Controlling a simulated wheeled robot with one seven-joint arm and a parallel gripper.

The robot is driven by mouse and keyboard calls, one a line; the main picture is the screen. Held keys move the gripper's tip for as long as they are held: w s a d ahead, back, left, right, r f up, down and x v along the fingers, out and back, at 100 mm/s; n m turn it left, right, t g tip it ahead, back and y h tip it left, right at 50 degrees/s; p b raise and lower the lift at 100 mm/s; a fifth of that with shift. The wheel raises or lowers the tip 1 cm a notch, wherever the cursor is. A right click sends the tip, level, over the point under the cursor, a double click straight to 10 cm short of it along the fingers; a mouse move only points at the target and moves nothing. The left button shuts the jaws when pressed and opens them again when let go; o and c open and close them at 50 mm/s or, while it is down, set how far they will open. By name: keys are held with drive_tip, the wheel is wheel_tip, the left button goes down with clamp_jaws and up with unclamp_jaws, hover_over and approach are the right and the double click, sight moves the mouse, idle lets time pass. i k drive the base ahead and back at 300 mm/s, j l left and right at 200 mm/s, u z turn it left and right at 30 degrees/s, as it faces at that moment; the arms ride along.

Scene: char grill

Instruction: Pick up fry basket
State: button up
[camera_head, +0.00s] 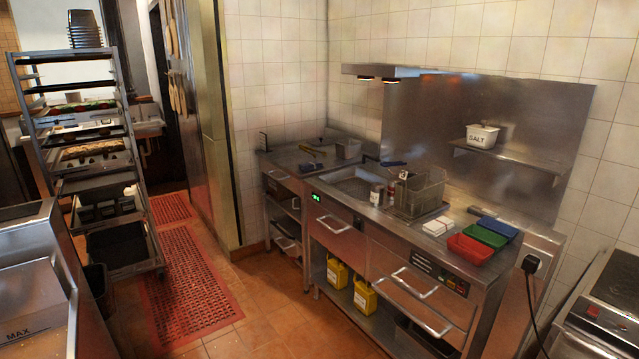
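A wire fry basket (420,192) stands on the steel counter (450,232), right of the sunken fryer well. A dark blue handle (393,164) shows just behind and left of it; I cannot tell whether it belongs to this basket. My gripper is not in view.
A heat lamp (388,72) hangs above. Open floor (260,315) lies in front; a tray rack (90,180) stands left.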

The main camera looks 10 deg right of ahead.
sight(414, 197)
drive_tip(key=i+u, duration=0.15)
drive_tip(key=i, duration=0.4)
drive_tip(key=i+u, duration=0.15)
drive_tip(key=i, duration=0.35)
drive_tip(key=i+l+u, duration=0.15)
drive_tip(key=i, duration=0.4)
drive_tip(key=i+l+u, duration=0.2)
drive_tip(key=i, duration=0.3)
drive_tip(key=i+z, duration=0.35)
drive_tip(key=i, duration=0.15)
drive_tip(key=i+j+z, duration=0.35)
drive_tip(key=i+l, duration=0.1)
